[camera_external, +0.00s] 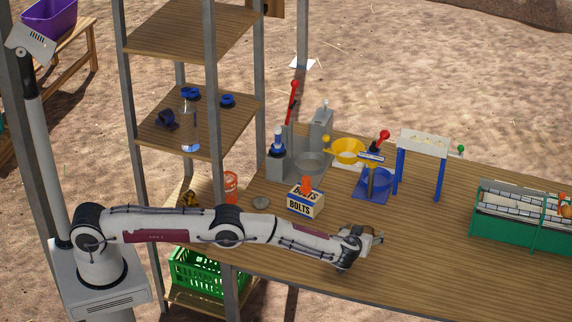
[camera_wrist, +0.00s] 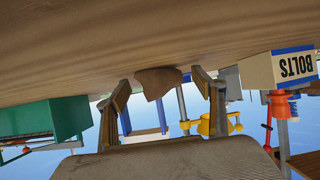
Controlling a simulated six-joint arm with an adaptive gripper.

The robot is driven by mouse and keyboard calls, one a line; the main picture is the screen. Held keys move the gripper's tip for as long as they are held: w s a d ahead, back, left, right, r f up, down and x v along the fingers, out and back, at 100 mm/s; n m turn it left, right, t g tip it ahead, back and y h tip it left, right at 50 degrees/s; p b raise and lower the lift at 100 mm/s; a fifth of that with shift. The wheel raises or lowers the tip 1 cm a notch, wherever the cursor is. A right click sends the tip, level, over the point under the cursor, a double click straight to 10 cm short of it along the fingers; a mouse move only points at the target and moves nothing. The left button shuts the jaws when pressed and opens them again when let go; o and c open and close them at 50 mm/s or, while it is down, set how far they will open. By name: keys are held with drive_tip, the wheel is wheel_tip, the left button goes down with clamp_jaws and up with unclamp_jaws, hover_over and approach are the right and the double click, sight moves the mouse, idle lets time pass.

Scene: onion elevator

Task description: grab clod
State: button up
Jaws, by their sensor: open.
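A brown, angular clod (camera_wrist: 158,80) rests on the wooden tabletop (camera_wrist: 60,50) in the wrist view, which is upside down. It appears between the two fingertips of my gripper (camera_wrist: 161,87), with a visible gap on both sides. I cannot tell how far beyond the tips it is. My gripper is open and empty. In the external view my gripper (camera_external: 372,240) is low over the table, right of the bolts box. The clod is not clearly distinguishable there.
The BOLTS box (camera_external: 305,202) stands behind and left of my gripper; it also shows in the wrist view (camera_wrist: 280,68). A blue stand (camera_external: 372,184) and yellow funnel (camera_external: 347,150) are farther back. A green machine (camera_external: 500,222) stands right. The table's front right is clear.

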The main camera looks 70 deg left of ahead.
drive_tip(key=c, duration=1.3)
drive_tip(key=shift+c, duration=0.3)
drive_tip(key=shift+r, duration=0.2)
drive_tip(key=shift+r, duration=4.85)
